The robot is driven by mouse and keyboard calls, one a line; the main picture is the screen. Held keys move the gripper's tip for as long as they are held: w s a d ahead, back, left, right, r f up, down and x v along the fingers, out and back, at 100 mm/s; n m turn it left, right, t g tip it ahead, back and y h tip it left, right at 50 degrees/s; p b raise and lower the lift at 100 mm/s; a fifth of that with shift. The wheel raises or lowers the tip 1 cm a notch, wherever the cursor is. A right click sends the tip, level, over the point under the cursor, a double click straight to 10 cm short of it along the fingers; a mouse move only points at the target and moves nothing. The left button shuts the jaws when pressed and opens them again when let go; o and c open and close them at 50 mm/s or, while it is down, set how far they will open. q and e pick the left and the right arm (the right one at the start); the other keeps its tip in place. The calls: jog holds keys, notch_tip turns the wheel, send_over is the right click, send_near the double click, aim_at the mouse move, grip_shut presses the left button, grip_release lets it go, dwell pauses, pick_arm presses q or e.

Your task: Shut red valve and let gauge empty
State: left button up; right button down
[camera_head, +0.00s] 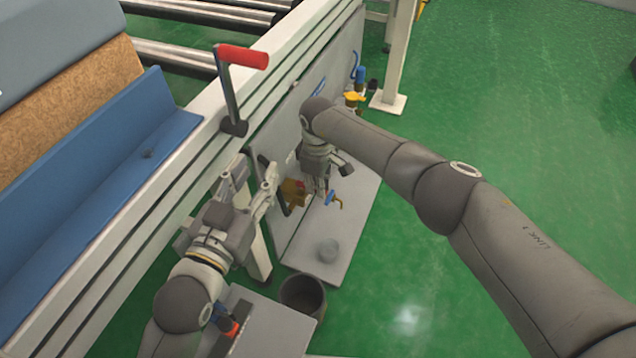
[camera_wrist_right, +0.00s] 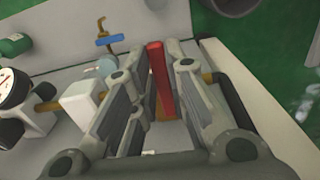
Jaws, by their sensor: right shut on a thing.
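The red valve handle (camera_wrist_right: 157,75) stands between the two fingers of my right gripper (camera_wrist_right: 160,95) in the right wrist view. The fingers are shut on it, with brass showing at its base. In the head view my right gripper (camera_head: 316,182) is low beside the panel, near brass fittings (camera_head: 292,192). The gauge (camera_wrist_right: 14,88) has a white face and is cut by the left edge of the wrist view; its reading is too small to tell. My left gripper (camera_head: 246,186) is open and empty, close to the frame and left of the brass fittings.
A blue-handled tap (camera_wrist_right: 108,40) stands beyond my right gripper; it also shows in the head view (camera_head: 332,198). A red-handled crank (camera_head: 242,57) rises from the frame rail. A dark bucket (camera_head: 303,295) stands near the grey plate (camera_head: 335,225). Green floor at right is clear.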

jog(key=c, duration=1.4)
grip_release()
jog(key=shift+c, duration=0.2)
jog(key=shift+r, duration=0.1)
notch_tip(320, 180, up, 12)
